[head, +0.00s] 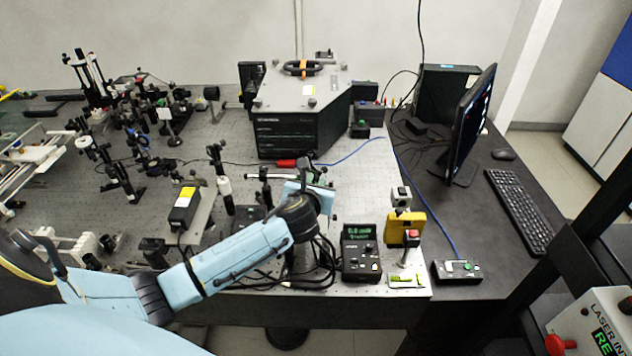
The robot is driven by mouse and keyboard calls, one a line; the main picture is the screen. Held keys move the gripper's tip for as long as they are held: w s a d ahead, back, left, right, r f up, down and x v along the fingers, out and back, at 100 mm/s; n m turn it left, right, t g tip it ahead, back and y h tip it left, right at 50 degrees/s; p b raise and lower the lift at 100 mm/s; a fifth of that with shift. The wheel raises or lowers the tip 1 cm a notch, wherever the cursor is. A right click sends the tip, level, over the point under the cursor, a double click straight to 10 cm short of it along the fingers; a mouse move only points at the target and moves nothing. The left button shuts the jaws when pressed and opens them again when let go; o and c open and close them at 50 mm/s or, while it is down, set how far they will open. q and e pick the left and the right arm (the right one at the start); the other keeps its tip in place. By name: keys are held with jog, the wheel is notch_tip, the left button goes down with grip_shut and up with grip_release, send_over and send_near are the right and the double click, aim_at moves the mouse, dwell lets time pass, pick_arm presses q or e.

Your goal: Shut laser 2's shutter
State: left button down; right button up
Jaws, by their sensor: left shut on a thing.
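My left arm reaches in from the lower left over the optical bench. Its gripper (312,186) is at the bench's middle right, in front of the large black instrument. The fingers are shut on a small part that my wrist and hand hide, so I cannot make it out. A black box with a yellow label (184,208), which looks like a laser head, lies left of my forearm. I cannot read which laser is number 2, and I cannot make out its shutter. My right gripper is not in view.
The black instrument with a grey lid (285,132) stands behind the gripper. A black controller with green display (360,252) and a yellow box with a red button (404,229) stand to the right. Optics posts crowd the left. A monitor (470,122) and keyboard (520,210) are farther right.

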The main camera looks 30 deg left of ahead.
pick_arm(q)
jog(key=shift+s+a+n+t+h+p, duration=0.15)
jog(key=shift+a+n+t+h+p, duration=0.15)
jog(key=shift+n, duration=0.2)
jog(key=shift+d, duration=0.1)
jog(key=c, duration=1.5)
grip_release()
jog(key=shift+s, duration=0.1)
jog(key=v, duration=1.3)
jog(key=shift+s+r, duration=0.1)
jog(key=shift+s, duration=0.05)
